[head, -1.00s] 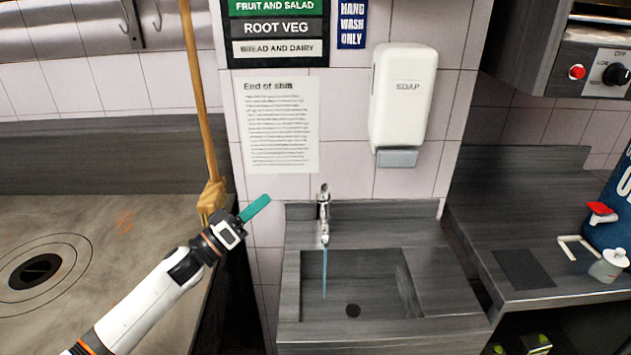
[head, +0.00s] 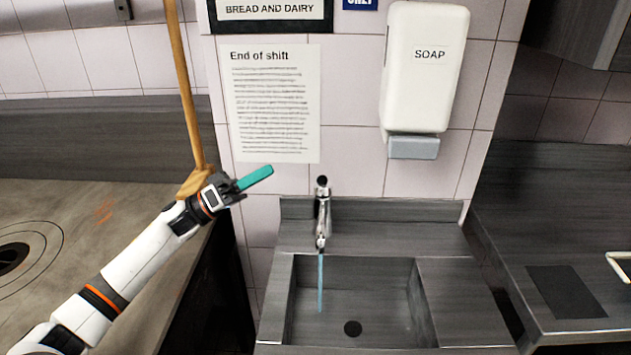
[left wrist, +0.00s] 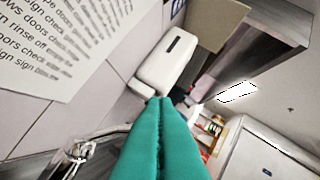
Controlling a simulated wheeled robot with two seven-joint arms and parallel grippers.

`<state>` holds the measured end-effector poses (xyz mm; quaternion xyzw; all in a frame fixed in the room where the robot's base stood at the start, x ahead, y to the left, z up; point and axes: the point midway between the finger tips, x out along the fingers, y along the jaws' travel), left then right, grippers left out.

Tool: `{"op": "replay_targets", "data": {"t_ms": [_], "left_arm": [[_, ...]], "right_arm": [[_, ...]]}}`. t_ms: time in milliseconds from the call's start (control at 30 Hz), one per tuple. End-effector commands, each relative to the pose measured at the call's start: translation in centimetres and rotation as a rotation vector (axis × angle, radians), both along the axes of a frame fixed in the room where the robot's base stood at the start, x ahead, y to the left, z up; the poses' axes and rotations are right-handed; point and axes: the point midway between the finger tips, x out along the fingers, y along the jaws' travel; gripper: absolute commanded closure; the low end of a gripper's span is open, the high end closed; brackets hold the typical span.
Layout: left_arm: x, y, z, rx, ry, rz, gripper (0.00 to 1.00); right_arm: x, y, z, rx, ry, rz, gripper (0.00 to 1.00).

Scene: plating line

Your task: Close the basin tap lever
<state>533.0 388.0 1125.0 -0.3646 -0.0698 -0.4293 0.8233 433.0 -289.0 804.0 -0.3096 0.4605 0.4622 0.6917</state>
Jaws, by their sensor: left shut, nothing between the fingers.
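The chrome basin tap (head: 322,215) stands at the back of the grey basin (head: 274,310), and a thin blue stream of water (head: 320,282) runs from its spout. Its lever (head: 322,183) is at the top, seen nearly end-on. My left gripper (head: 256,178), with teal fingers, is shut and empty, to the left of the tap and apart from it. In the left wrist view the shut teal fingers (left wrist: 160,125) fill the lower middle, and the tap (left wrist: 80,152) shows at the lower left. My right gripper is not in view.
A soap dispenser (head: 427,70) hangs on the tiled wall right of the tap. An End of shift notice (head: 272,105) is on the wall behind my left gripper. A wooden broom handle (head: 186,90) stands behind my left wrist. A grey counter (head: 570,220) is at right.

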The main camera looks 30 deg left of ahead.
Motion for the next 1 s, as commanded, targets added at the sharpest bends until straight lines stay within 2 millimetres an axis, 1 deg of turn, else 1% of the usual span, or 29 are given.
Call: {"op": "replay_targets", "data": {"t_ms": [33,100,200,267,367,600,767,833,1000], "left_arm": [[0.0,0.0,-0.9,0.000,0.000,0.000,1.00],[0.0,0.0,-1.3,0.000,-0.001,-0.001,1.00],[0.2,-0.2,-1.1,-0.001,-0.002,0.000,1.00],[0.5,-0.5,-0.8,-0.001,-0.003,0.000,1.00],[1.4,-1.5,0.1,-0.001,-0.005,-0.001,1.00],[4.5,-4.7,2.3,-0.004,-0.005,-0.002,1.00],[6.3,-6.7,3.5,-0.002,-0.003,-0.002,1.00],[5.9,-7.1,2.1,-0.004,0.004,-0.001,1.00],[5.0,-7.9,0.5,-0.004,0.002,-0.001,1.00]], "right_arm": [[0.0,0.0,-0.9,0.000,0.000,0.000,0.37],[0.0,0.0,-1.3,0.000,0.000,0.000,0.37],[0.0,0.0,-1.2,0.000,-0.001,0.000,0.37],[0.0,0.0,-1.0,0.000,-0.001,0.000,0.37],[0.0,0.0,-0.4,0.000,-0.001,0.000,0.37],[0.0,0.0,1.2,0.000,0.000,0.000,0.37],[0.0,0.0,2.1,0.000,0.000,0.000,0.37],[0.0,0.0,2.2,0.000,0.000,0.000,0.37],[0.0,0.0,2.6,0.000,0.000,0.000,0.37]]}}
